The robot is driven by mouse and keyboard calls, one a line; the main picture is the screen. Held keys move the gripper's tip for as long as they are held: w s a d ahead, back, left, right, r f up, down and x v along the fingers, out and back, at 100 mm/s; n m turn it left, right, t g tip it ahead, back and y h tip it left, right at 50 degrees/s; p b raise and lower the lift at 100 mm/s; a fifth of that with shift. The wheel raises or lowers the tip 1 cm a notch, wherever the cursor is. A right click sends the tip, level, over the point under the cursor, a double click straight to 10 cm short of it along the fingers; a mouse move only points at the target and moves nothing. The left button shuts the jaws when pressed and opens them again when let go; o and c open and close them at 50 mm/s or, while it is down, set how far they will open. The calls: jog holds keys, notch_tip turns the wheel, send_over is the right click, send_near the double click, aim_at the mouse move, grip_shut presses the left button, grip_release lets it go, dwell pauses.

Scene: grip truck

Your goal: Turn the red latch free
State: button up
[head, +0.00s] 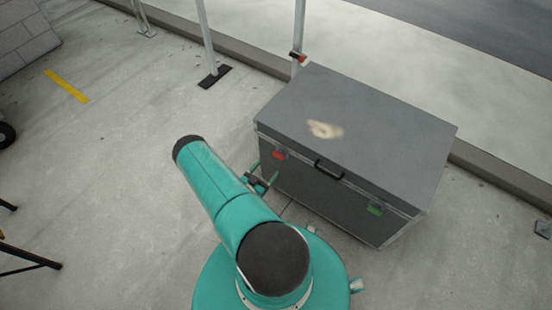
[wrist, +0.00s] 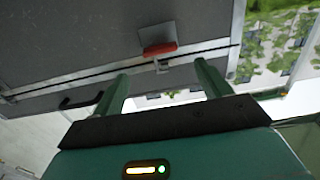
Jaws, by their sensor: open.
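The red latch (head: 279,155) is on the front face of a large grey case (head: 355,110), near its left end, just below the lid seam. In the wrist view the red latch (wrist: 159,49) shows just beyond and between my fingers, with a small metal catch below it. My gripper (head: 265,172) is in front of the case near the red latch. In the wrist view its two green fingers (wrist: 160,82) are apart with nothing between them. I see no contact with the latch.
A green latch (head: 375,209) sits near the case's right end. A black handle (head: 329,170) lies between the latches and also shows in the wrist view (wrist: 82,100). A metal post (head: 207,40) stands behind left. The concrete floor (head: 110,160) at left is mostly clear.

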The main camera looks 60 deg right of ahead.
jog(key=s+d, duration=0.1)
jog(key=d, duration=0.6)
jog(key=shift+d, duration=0.35)
jog(key=c, duration=1)
